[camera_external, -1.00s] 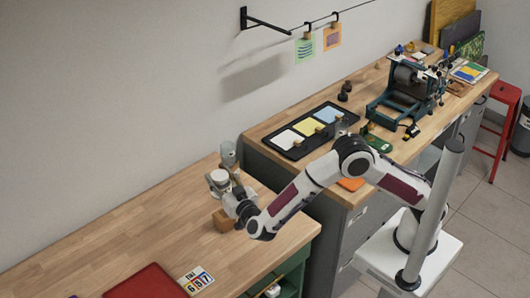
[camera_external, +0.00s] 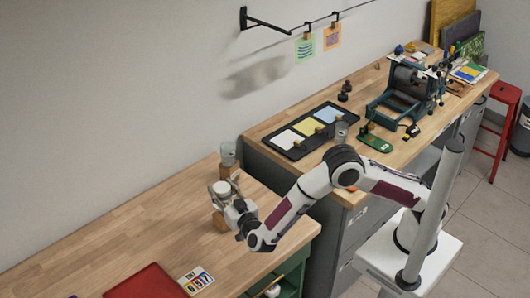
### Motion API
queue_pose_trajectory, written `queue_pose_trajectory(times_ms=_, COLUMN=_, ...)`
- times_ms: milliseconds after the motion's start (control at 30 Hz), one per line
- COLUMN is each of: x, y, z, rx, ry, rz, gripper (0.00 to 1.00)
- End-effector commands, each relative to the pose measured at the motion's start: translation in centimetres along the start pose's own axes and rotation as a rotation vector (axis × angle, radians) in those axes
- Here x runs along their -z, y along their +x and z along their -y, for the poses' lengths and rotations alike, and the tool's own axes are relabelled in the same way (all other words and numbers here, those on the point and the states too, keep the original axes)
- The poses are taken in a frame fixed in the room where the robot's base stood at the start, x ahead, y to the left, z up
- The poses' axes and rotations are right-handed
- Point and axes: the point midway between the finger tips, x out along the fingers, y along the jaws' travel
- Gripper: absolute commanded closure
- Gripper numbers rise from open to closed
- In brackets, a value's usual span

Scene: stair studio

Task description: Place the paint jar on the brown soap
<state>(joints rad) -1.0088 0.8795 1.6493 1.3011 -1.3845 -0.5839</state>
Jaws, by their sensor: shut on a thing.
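My gripper (camera_external: 222,204) is over the near wooden bench, at the end of my bent arm. It points down, and my wrist largely hides its fingers. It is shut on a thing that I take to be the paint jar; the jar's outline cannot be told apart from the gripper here. A brown block, which looks like the brown soap (camera_external: 219,224), shows on the bench just below the gripper. I cannot tell whether the held thing touches it.
A clear glass (camera_external: 228,152) stands behind my gripper near the wall. A red folder (camera_external: 147,283) and a number card (camera_external: 196,280) lie at the front. The far bench holds a black tray (camera_external: 294,147) and a press (camera_external: 405,95). The bench's left part is clear.

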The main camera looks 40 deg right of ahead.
Motion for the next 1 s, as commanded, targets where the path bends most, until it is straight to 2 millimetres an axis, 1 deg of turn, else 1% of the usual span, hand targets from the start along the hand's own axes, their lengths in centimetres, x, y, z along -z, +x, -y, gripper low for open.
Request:
queue_pose_trajectory(times_ms=100, x=-0.5, y=0.0, z=0.0, rx=0.000, ry=0.001, rz=-0.002, gripper=0.90)
queue_pose_trajectory(times_ms=467, x=-0.6, y=0.0, z=0.0, rx=0.001, ry=0.001, rz=-0.002, gripper=0.90)
queue_pose_trajectory(times_ms=567, x=-1.2, y=0.0, z=0.0, rx=0.001, ry=0.001, rz=-0.001, gripper=0.90)
queue_pose_trajectory(times_ms=800, x=-3.5, y=0.0, z=0.0, rx=0.001, ry=0.000, rz=-0.001, gripper=0.90)
queue_pose_trajectory(times_ms=1000, x=-4.3, y=0.0, z=0.0, rx=0.001, ry=0.001, rz=-0.002, gripper=0.90)
